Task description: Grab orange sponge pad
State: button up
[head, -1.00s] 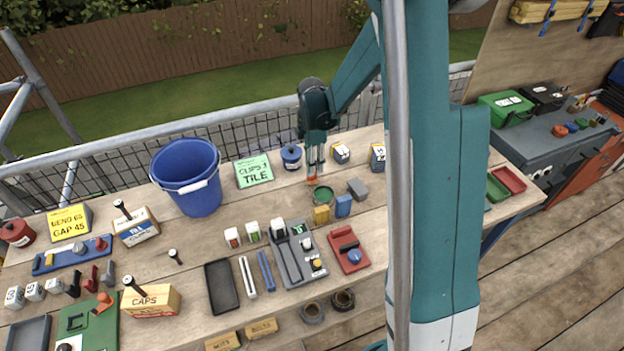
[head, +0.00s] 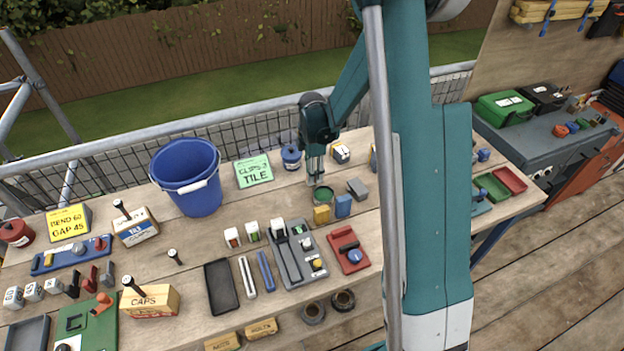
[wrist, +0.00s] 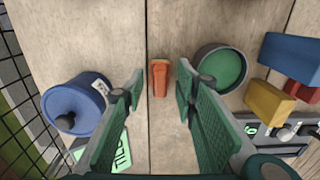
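The small orange pad (wrist: 159,77) lies on the wooden bench, centred between the fingers in the wrist view. In the head view it is not visible, with my gripper (head: 315,180) over that spot. My gripper, also in the wrist view (wrist: 159,88), is open and points down. Its two green fingers stand apart on either side of the pad, with a gap to each side. I cannot tell exactly how high the fingertips are above the bench.
A green-filled round tin (wrist: 222,68) stands close to the right finger. A blue lidded tin (wrist: 75,105) is on the left. Yellow (head: 321,214) and blue (head: 343,206) blocks sit near the green tin. A blue bucket (head: 187,182) stands further left.

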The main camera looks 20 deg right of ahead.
jog(key=shift+c, duration=0.4)
grip_shut()
jog(key=shift+r, duration=0.1)
jog(key=shift+r+p, duration=0.35)
jog(key=shift+r, duration=4.6)
